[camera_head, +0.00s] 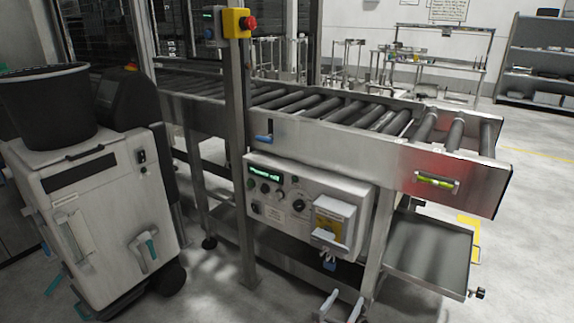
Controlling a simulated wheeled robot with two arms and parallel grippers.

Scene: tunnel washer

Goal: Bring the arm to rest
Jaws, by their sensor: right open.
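My right gripper (340,304) shows at the bottom edge, right of centre, with two pale fingers apart and nothing seen between them. Its arm is cut off by the frame's lower edge. It appears in front of the lower part of the conveyor frame, below the control box (272,206); the exact gap to the frame cannot be told. My left gripper is not in view.
A roller conveyor (300,128) runs across the middle, its rollers empty. A post with a red emergency button (249,23) stands before it. A white wheeled machine (105,215) fills the left. A grey tray (430,255) juts out low at right. Open floor lies beyond.

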